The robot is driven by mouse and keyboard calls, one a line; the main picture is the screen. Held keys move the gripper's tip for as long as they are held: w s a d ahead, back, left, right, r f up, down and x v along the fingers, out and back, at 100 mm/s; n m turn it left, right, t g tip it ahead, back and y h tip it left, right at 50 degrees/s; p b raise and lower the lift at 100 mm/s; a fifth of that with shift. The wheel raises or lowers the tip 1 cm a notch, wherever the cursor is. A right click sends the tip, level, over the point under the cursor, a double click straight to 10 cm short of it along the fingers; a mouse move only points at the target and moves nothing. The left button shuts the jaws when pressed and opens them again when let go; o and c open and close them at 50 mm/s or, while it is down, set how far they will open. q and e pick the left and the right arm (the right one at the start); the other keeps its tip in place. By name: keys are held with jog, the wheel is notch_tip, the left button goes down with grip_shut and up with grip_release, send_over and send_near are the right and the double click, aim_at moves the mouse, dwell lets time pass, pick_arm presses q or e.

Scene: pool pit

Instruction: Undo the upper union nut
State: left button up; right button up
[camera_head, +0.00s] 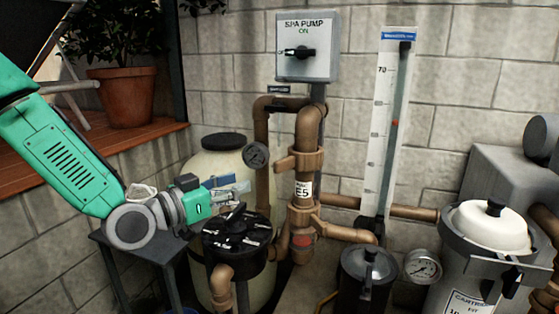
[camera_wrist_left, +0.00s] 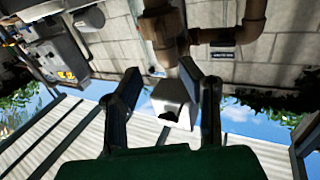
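The upper union nut (camera_head: 300,159) is a brown collar with side lugs on the vertical brown pipe, above the white E5 label. A second, similar collar (camera_head: 302,212) sits below the label. My left gripper (camera_head: 240,188) is to the left of this pipe, a little lower than the upper nut and apart from it. In the left wrist view its two fingers (camera_wrist_left: 171,84) are spread with nothing held between them. Brown pipe (camera_wrist_left: 162,30) shows beyond the fingertips there; I cannot make out the nut clearly in that view. My right gripper is not in view.
A black multiport valve top (camera_head: 237,230) on a cream tank stands just below my left gripper. A pressure gauge (camera_head: 256,155) is close to the pipe. The spa pump switch box (camera_head: 307,47) is above, and a flow gauge panel (camera_head: 386,125) stands to the right.

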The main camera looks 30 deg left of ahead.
aim_at(274, 169)
pick_arm(q)
jog(key=x, duration=1.2)
jog(key=shift+w+a+f, duration=0.15)
jog(key=shift+a+f, duration=0.05)
jog(key=shift+w+d, duration=0.3)
jog(key=shift+w, duration=0.25)
jog(key=shift+r, duration=0.1)
grip_shut()
